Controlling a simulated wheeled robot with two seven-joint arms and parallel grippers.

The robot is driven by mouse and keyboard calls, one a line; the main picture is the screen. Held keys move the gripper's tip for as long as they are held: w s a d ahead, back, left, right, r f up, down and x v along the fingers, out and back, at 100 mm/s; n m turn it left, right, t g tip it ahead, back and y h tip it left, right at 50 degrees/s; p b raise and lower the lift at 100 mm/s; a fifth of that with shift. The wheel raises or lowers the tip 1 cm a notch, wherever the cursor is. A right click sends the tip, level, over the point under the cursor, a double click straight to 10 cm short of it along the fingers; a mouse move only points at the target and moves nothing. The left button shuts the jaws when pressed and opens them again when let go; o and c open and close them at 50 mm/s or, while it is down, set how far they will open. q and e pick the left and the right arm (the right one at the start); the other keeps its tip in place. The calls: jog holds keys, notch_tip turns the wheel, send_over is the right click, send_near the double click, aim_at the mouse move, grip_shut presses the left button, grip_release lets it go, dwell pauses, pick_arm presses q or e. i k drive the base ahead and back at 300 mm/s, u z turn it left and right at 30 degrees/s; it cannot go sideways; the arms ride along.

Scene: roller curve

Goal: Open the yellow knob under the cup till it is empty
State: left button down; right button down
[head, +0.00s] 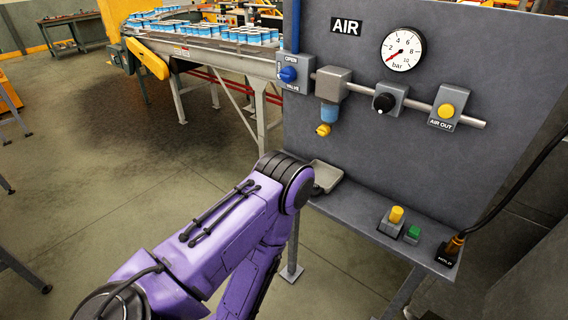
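The cup (329,113) is a small blue bowl hanging under a grey block (334,85) on the air pipe. It looks blue through most of its height; I cannot tell the liquid level. The yellow knob (323,130) sits directly below the cup. Nothing touches the knob. My purple arm comes in from the lower left and bends at a black-ringed joint below and left of the knob. No gripper fingers show in the head view for either arm.
A shallow grey tray (326,177) lies on the panel's ledge below the knob, partly behind my arm. A blue valve knob (288,74) is left of the cup. A black knob (384,102), gauge (402,49) and yellow AIR OUT button (446,110) are right.

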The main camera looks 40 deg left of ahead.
aim_at(323, 130)
jog(key=u, duration=1)
